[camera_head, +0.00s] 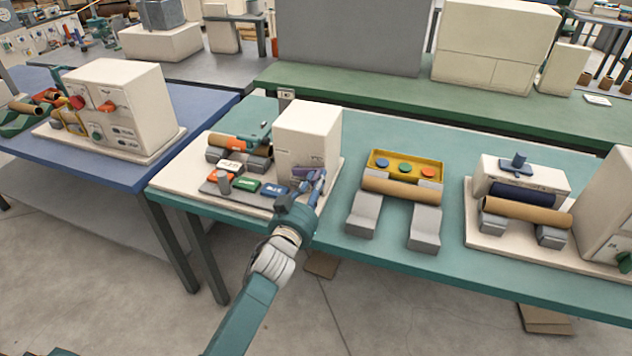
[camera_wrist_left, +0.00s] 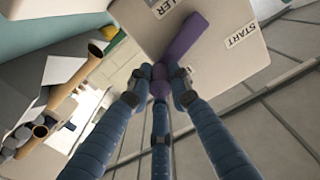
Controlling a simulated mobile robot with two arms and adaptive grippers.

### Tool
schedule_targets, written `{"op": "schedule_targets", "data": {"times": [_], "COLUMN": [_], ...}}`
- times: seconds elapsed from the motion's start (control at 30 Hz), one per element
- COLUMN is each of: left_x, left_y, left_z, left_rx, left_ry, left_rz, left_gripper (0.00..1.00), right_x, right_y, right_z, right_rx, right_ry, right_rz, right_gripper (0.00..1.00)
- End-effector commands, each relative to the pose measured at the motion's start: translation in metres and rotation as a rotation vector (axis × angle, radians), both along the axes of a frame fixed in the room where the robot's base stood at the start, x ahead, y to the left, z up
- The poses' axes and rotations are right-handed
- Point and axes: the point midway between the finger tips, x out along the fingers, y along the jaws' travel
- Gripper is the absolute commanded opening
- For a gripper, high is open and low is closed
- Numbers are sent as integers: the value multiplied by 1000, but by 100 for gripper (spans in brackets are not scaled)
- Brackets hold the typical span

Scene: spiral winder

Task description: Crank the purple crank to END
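The purple crank (camera_wrist_left: 184,38) is on the face of a cream machine box (camera_head: 307,135). In the left wrist view its arm slants from upper right down to a knob between my fingers. In the head view the crank (camera_head: 302,171) is partly hidden by my gripper. My left gripper (camera_wrist_left: 159,82) has its blue fingers closed around the knob, and it also shows in the head view (camera_head: 317,188). A START label (camera_wrist_left: 242,35) lies right of the crank arm. Another label ending in "LLER" (camera_wrist_left: 168,4) is at the top, cut off. No END label is readable. My right gripper is out of view.
Left of the box, a base holds rollers with an orange tube (camera_head: 226,142) and coloured blocks (camera_head: 246,187). To the right, a yellow tray with coloured buttons (camera_head: 405,154) and a cardboard tube (camera_head: 400,189) stand on the teal table (camera_head: 300,231).

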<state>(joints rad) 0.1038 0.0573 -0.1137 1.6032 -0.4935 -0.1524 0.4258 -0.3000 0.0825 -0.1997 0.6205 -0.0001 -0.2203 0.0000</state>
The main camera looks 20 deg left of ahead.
Motion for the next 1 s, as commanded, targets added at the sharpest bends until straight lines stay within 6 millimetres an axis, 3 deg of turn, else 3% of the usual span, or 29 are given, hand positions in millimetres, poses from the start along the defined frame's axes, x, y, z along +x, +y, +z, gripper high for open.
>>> {"op": "schedule_targets", "data": {"times": [0.3,0.53,0.57,0.67,1.0], "left_x": [0,0,0,0,-4], "left_y": [3,3,3,3,3], "left_z": [9,8,8,8,6], "left_rx": [-100,-105,-105,-105,-105], "left_ry": [3,1,1,1,5], "left_rz": [2,2,2,2,1], "left_gripper": [0,0,20,38,38], "right_x": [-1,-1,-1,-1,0], "right_y": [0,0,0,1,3], "right_z": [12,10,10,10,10], "right_rx": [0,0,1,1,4], "right_ry": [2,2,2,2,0], "right_rz": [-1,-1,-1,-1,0], "right_gripper": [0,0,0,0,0]}}
